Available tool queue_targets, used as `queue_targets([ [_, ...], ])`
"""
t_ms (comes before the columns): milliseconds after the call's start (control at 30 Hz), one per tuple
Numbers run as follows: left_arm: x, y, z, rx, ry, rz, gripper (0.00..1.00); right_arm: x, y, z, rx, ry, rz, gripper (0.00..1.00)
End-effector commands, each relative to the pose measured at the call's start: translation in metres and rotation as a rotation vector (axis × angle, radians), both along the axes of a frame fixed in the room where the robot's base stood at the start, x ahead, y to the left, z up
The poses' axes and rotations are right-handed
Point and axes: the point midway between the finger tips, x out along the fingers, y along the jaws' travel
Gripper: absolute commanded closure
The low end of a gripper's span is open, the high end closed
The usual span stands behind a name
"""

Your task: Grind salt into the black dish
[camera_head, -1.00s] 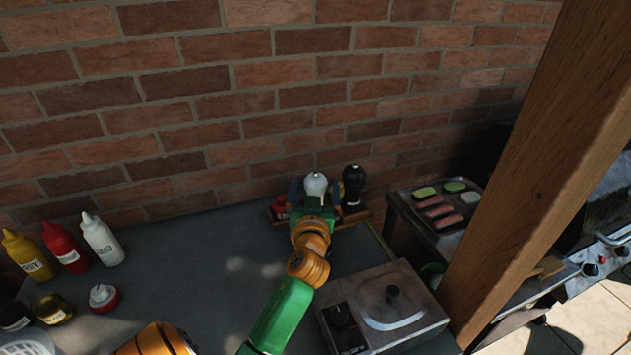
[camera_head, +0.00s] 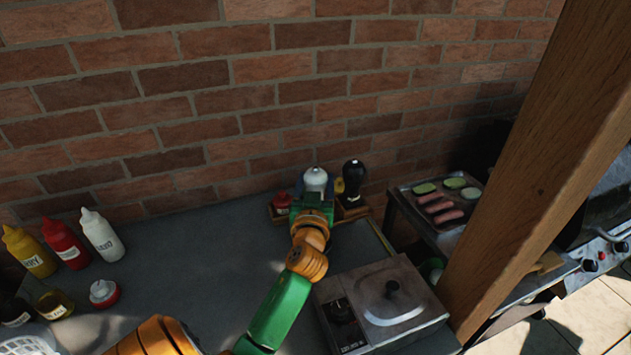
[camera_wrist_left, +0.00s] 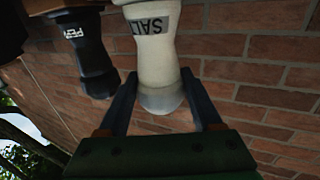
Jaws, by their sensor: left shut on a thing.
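The white salt mill (camera_head: 315,181) stands at the rack by the brick wall, and its label reads SALT in the left wrist view (camera_wrist_left: 155,45). My left gripper (camera_wrist_left: 159,80) is shut on the salt mill, with one dark finger on each side of it. In the head view the left gripper (camera_head: 314,193) hides the mill's lower part. I cannot tell whether the mill still rests on the rack. I cannot make out the black dish in either view. My right gripper is not in view.
A black pepper mill (camera_head: 353,177) stands close to the right of the salt mill, in the wooden rack (camera_head: 352,212). A metal hob with a lid (camera_head: 390,302) sits front right. Sauce bottles (camera_head: 101,235) stand at left. A wooden post (camera_head: 530,160) rises at right. The middle counter is clear.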

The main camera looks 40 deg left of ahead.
Motion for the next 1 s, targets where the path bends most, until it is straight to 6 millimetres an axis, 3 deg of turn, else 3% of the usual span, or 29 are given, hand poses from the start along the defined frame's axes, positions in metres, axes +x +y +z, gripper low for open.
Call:
queue_targets([
  [567,0.0,0.001,-0.001,-0.001,0.009,-0.079,0.89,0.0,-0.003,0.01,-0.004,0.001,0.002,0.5],
  [833,-0.001,0.002,0.001,0.005,0.009,-0.256,0.89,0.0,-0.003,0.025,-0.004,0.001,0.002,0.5],
  [1000,-0.001,0.002,-0.002,0.011,0.01,-0.419,0.89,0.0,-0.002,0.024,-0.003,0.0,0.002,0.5],
])
